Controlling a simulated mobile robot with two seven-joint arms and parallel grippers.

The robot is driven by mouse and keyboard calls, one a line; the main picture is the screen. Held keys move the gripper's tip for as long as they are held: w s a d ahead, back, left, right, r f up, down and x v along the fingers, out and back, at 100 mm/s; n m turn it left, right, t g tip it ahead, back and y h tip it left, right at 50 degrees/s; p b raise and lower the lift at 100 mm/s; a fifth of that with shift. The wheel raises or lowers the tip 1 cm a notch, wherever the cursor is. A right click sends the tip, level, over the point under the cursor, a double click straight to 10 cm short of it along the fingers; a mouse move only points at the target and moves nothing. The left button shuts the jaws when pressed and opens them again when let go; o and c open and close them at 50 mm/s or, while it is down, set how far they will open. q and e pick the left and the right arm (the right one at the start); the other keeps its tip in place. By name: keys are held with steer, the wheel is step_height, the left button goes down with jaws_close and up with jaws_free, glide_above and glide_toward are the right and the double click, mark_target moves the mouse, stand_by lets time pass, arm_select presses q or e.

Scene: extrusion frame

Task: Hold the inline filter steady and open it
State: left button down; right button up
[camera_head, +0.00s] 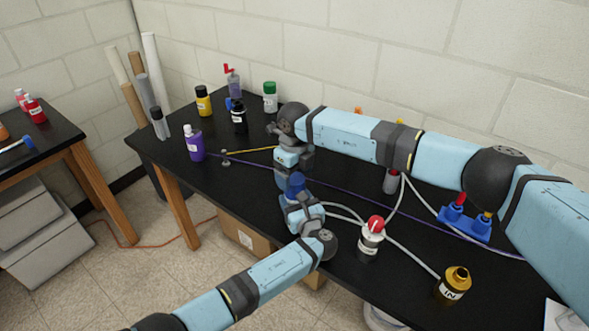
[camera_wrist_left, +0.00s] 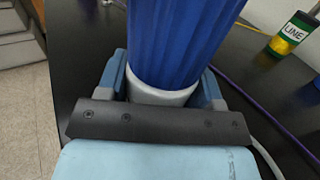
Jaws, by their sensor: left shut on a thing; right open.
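The inline filter has a blue ribbed top (camera_head: 295,185) and a pale grey collar, seen close up in the left wrist view (camera_wrist_left: 175,45). It stands upright at the front edge of the black bench. My left gripper (camera_head: 298,203) is shut around the grey collar, one jaw on each side, also in the left wrist view (camera_wrist_left: 160,92). My right gripper (camera_head: 291,174) points down just above the blue top. It is open, and its fingertips are small and partly hidden. I cannot tell whether they touch the blue top.
A blue valve block (camera_head: 465,222) lies farther right. A purple bottle (camera_head: 194,143) and several other bottles stand at the back left.

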mark_target(294, 179)
steer(key=m, duration=0.2)
steer(key=r+m, duration=0.1)
steer(key=m, duration=0.5)
steer(key=shift+r+m, duration=0.4)
steer(key=m, duration=0.2)
steer(key=r+m, duration=0.1)
steer(key=m, duration=0.4)
steer(key=shift+r+m, duration=0.25)
steer(key=shift+m, duration=0.15)
steer(key=shift+f, duration=3.9)
